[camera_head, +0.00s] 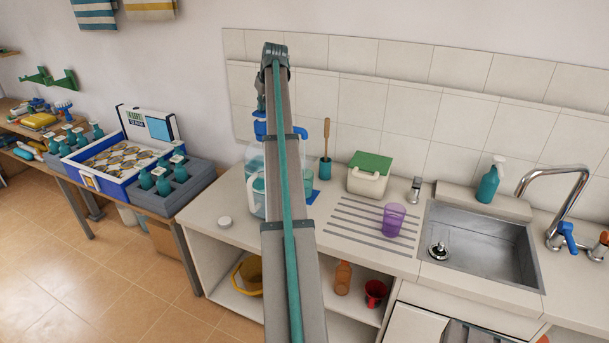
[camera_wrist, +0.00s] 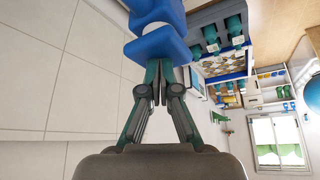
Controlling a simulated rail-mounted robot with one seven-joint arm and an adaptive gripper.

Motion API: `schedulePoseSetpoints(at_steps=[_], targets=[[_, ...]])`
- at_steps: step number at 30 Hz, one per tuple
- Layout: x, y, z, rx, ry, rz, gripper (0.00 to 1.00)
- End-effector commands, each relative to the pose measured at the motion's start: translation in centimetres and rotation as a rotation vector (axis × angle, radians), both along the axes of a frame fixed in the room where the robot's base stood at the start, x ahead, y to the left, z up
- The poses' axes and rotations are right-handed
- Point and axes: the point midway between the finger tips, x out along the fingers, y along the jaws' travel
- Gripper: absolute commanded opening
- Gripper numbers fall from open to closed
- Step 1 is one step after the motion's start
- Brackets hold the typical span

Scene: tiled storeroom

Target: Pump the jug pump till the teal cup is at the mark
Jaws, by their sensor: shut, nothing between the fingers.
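The clear jug (camera_head: 257,160) stands on the counter, largely hidden behind my arm. Its blue pump (camera_head: 260,128) shows beside the arm, and a blue piece also shows to the arm's right. In the wrist view a large blue part (camera_wrist: 158,45), which looks like the pump's top, is right at my fingertips. My gripper (camera_wrist: 160,72) is shut and empty, its fingertips together at the blue part; I cannot tell if they touch it.
A brush in a holder (camera_head: 325,169) and a green-lidded box (camera_head: 368,178) stand right of the jug. A purple cup (camera_head: 394,219) is on the drainer grooves near the sink (camera_head: 480,250). The tiled wall is close behind.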

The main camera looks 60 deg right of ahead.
Motion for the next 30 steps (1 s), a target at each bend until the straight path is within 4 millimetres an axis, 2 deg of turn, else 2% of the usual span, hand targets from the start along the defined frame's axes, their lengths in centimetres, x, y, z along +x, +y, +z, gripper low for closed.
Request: schedulePoseSetpoints(at_steps=[14, 25, 30], targets=[[0.0, 0.0, -0.3, 0.000, 0.001, 0.000, 0.00], [0.0, 0.0, 1.3, 0.000, 0.000, 0.000, 0.00], [0.0, 0.0, 1.4, 0.000, 0.000, 0.000, 0.00]])
